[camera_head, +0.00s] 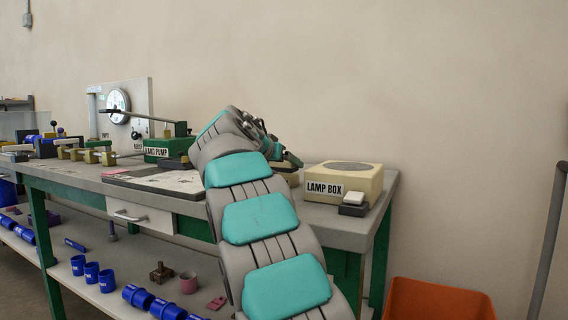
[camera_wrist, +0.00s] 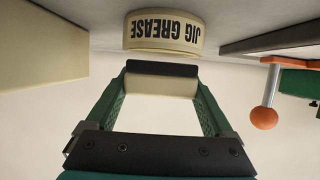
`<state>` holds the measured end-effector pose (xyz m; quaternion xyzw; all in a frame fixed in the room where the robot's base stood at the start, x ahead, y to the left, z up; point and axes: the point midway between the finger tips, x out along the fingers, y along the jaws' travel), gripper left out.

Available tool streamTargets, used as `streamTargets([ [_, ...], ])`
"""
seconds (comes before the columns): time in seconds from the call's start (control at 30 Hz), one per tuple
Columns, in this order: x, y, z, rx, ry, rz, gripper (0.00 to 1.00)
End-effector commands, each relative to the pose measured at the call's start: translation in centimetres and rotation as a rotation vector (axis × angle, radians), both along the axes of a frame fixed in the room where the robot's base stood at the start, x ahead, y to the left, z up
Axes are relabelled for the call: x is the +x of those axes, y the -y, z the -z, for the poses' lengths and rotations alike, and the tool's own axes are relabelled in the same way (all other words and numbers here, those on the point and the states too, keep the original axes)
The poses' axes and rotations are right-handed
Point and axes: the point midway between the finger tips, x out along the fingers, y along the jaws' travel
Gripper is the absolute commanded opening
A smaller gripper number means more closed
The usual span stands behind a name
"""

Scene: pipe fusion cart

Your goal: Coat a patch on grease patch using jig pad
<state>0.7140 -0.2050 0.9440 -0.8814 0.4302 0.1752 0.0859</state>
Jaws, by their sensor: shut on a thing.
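My gripper (camera_wrist: 160,88) is shut on the jig pad (camera_wrist: 160,82), a cream block with a dark strip along one long edge, held between the green fingers. In the wrist view, which looks upside down, a round cream tin labelled JIG GREASE (camera_wrist: 164,34) stands on the bench just beyond the pad, with a visible gap between them. In the head view my arm hides most of the gripper, the pad and the tin; a cream edge of the tin (camera_head: 291,178) shows beside the arm. I cannot make out a separate grease patch.
The lamp box (camera_head: 343,182) stands right of my arm, with a small dark-and-white block (camera_head: 354,204) before it. The hand pump (camera_head: 166,150) and a white sheet (camera_head: 160,181) lie left. An orange bin (camera_head: 438,300) stands on the floor at right.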

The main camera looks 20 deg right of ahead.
Motion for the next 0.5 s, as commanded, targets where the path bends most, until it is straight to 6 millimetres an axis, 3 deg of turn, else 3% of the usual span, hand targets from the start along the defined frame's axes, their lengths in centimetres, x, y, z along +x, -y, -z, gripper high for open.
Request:
streamTargets([
  [0.5, 0.0, 0.01, 0.61, 0.0, 0.0, 0.0, 0.32],
])
